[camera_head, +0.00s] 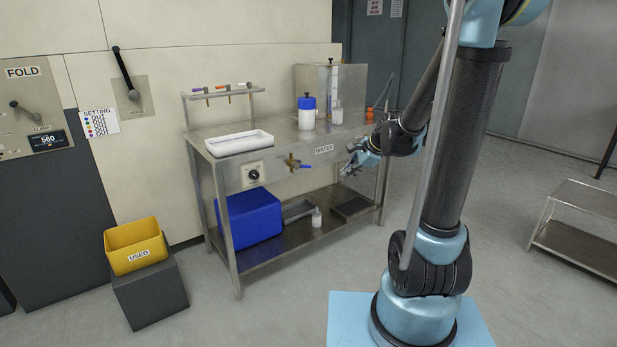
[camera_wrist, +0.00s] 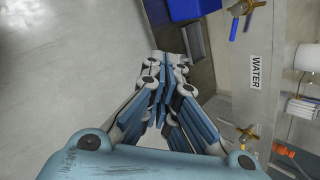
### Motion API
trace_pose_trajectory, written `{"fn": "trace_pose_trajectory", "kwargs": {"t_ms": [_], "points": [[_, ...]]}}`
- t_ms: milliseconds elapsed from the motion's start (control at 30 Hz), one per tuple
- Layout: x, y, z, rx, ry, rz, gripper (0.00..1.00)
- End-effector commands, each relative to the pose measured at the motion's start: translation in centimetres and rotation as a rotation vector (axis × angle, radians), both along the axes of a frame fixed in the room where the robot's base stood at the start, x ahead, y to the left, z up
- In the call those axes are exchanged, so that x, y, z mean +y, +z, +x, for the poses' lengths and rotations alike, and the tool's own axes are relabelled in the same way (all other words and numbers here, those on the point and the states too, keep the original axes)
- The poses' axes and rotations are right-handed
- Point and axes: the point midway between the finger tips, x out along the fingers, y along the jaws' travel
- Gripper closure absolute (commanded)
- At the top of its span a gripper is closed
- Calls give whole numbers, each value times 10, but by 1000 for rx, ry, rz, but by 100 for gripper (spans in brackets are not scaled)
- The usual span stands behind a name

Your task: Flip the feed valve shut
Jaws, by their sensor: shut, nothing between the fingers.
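A brass valve with a blue lever (camera_head: 293,162) is on the front panel of the steel bench, left of the WATER label (camera_head: 324,149). It also shows at the top of the wrist view (camera_wrist: 238,10), its blue lever lying along the panel. A second brass fitting (camera_wrist: 247,135) shows past the label, close to my gripper. No label reading FEED is legible, so I cannot tell which is the feed valve. My gripper (camera_head: 347,172) is in front of the bench's right part. In the wrist view its fingers (camera_wrist: 171,58) are together and empty, apart from both fittings.
The steel bench (camera_head: 222,162) carries a white tray (camera_head: 238,143) and a blue-capped bottle (camera_head: 306,112). A blue bin (camera_head: 252,215) stands on its lower shelf. A yellow USED bin (camera_head: 134,246) is at left. The floor before the bench is clear.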

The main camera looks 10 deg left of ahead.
Motion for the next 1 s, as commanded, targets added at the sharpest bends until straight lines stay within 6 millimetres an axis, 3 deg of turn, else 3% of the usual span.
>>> {"fn": "trace_pose_trajectory", "kwargs": {"t_ms": [100, 500, 1000], "points": [[13, -8, 27, 38, -89, 90, 100], [55, -43, 103, 201, -387, 412, 100], [100, -108, 172, 471, -710, 802, 100]]}}
